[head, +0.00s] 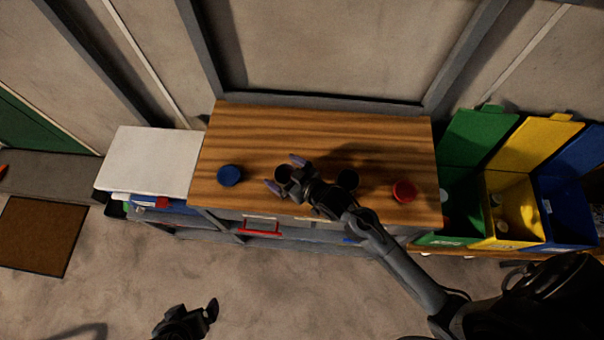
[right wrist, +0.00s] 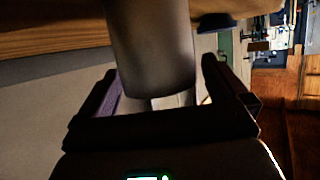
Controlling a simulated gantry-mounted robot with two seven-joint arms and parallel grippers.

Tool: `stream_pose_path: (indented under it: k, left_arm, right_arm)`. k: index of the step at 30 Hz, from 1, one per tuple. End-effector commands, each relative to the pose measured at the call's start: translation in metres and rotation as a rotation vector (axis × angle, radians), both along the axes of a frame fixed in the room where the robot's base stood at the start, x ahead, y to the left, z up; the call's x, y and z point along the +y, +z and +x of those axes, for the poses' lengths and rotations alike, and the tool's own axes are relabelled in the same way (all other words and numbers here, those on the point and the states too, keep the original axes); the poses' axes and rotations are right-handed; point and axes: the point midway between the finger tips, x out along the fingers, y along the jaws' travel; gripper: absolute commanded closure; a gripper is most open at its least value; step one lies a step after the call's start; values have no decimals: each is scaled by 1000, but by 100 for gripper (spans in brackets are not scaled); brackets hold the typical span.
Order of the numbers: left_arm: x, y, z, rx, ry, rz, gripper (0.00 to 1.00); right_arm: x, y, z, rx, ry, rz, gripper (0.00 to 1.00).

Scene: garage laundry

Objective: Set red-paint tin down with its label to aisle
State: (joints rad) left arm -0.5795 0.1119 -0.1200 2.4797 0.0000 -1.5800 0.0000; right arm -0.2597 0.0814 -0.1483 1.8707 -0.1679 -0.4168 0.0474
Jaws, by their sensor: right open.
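A tin with a red top (head: 403,191) stands at the right of the wooden worktop (head: 300,125). A blue-topped tin (head: 230,175) stands at the left. A dark-topped tin (head: 347,179) stands between them, beside my right forearm. My right gripper (head: 284,173) is open, with its fingers on either side of another dark tin (head: 283,173). In the right wrist view this tin is a plain grey cylinder (right wrist: 152,50) between the spread fingers (right wrist: 160,92). No label shows on any tin. My left gripper (head: 205,311) is low over the floor, away from the worktop; its jaw opening is unclear.
Green, yellow and blue bins (head: 512,225) stand at the right, with lids raised. A white-topped unit (head: 150,160) adjoins the worktop on the left. Shelves below hold a red-edged item (head: 261,227). A brown mat (head: 40,237) lies at far left; the front floor is clear.

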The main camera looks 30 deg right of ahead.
Motion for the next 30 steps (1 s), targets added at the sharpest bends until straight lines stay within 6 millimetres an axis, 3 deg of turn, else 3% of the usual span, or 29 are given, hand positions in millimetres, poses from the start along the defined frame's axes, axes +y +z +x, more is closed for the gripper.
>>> stream_pose_path:
  k: [15, 21, 30]
  left_arm:
    - [3, 4, 0, 0, -9, 14, 0]
    - [3, 4, 0, 0, -8, 13, 0]
    - [1, 5, 0, -1, -3, 4, 0]
  right_arm:
    - [-25, 33, -78, 2, 1, 0, 0]
    - [-30, 39, -92, 2, 1, 0, 0]
    - [-31, 41, -94, 0, 1, 0, 0]
